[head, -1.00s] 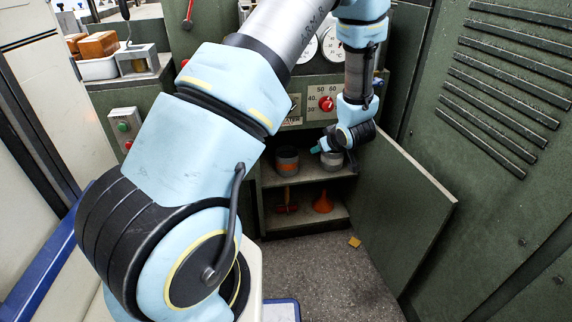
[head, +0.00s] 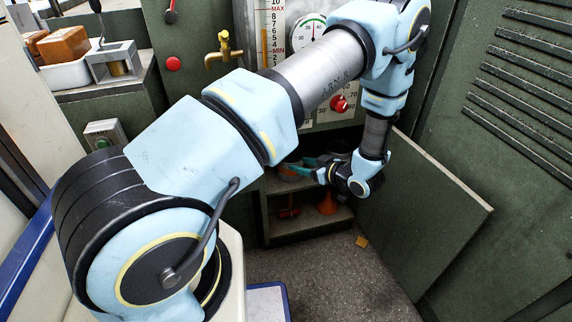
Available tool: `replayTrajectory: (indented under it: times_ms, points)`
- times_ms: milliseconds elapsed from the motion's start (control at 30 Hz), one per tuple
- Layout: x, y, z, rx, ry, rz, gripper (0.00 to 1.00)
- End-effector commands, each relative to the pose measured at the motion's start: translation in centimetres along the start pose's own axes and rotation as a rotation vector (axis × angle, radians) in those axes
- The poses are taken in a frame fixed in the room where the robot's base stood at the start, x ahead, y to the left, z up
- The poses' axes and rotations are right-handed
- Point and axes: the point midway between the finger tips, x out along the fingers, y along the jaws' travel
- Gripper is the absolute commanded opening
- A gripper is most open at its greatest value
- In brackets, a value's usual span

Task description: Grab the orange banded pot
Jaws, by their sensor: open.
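The orange banded pot (head: 287,174) stands on the upper shelf of the open cabinet, largely hidden by my gripper and arm. Only a bit of its orange and grey side shows. My gripper (head: 301,166) has teal fingers and reaches in from the right, pointing left at the pot. It is open. The fingers overlap the pot in the picture; whether they are around it or only in front of it I cannot tell.
A second, grey pot (head: 341,147) is partly hidden behind my wrist. An orange funnel (head: 326,204) and a red-handled item (head: 289,208) are on the lower shelf. The open cabinet door (head: 430,215) stands close on the right. A yellowish piece (head: 362,241) lies on the floor.

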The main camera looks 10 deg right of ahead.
Motion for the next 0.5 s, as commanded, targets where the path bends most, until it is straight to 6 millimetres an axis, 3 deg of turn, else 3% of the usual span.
replayTrajectory:
  times_ms: [200, 500]
  points:
    - [3.5, -0.1, 0.1, -0.001, 0.000, -0.002, 0.55]
    - [6.1, -0.1, 0.0, -0.001, -0.001, -0.001, 0.55]
